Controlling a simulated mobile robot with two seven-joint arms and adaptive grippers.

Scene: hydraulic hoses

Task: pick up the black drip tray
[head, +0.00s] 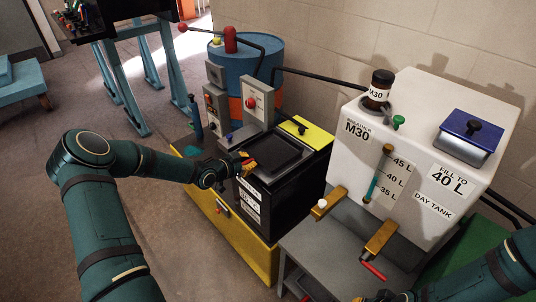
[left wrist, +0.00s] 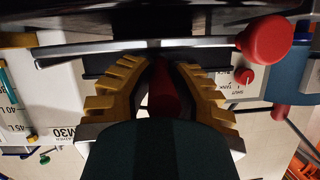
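The black drip tray (head: 270,154) lies flat on top of a black box-shaped unit. My left gripper (head: 247,165), with yellow fingers, is at the tray's left edge. In the left wrist view the fingers (left wrist: 162,62) lean in toward each other just below the tray's dark underside and pale rim (left wrist: 90,48). Something red shows between them. I cannot tell whether they are closed on the tray's edge or only beside it. My right gripper (head: 385,297) is mostly cut off at the bottom edge of the head view.
A white day tank (head: 435,130) with brass valves stands to the right. A blue drum (head: 245,70) and control boxes stand behind the tray. A red-knobbed lever (head: 183,28) rises at the back; a red knob (left wrist: 265,40) is close in the wrist view. Open floor lies left.

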